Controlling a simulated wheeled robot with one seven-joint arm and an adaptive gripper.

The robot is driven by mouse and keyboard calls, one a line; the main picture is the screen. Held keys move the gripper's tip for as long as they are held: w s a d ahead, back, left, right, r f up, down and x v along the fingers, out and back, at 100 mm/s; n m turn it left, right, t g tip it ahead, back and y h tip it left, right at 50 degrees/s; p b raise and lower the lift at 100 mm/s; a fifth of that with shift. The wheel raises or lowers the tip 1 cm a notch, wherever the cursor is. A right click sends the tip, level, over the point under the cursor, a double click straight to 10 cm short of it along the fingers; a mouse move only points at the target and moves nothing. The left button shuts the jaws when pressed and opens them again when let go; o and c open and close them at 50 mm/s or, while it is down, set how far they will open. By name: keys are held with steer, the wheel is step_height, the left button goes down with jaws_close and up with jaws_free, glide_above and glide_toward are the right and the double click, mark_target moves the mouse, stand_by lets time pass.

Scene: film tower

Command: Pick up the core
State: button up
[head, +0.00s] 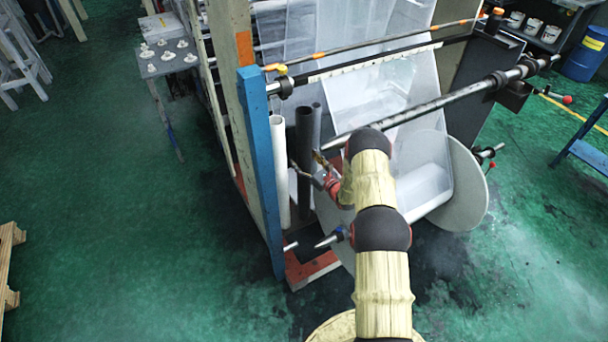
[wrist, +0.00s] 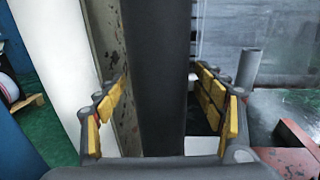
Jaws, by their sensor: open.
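The core appears to be the dark grey upright tube (head: 304,135), standing between a white tube and a thinner grey tube beside the blue post. In the wrist view the dark tube (wrist: 155,60) runs upright through the middle, between the yellow finger pads. My gripper (head: 306,164) is open, with one finger on each side of the tube.
A white tube (head: 279,165) stands just left of the dark one, and a grey tube (head: 316,130) just right. The blue post (head: 262,170) rises at the left. A steel roller (head: 430,106) and translucent film (head: 375,100) lie right. Green floor is open at left.

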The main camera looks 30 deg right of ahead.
steer(key=c, duration=0.3)
jaws_close()
stand_by(0.7)
steer(key=shift+r, duration=0.1)
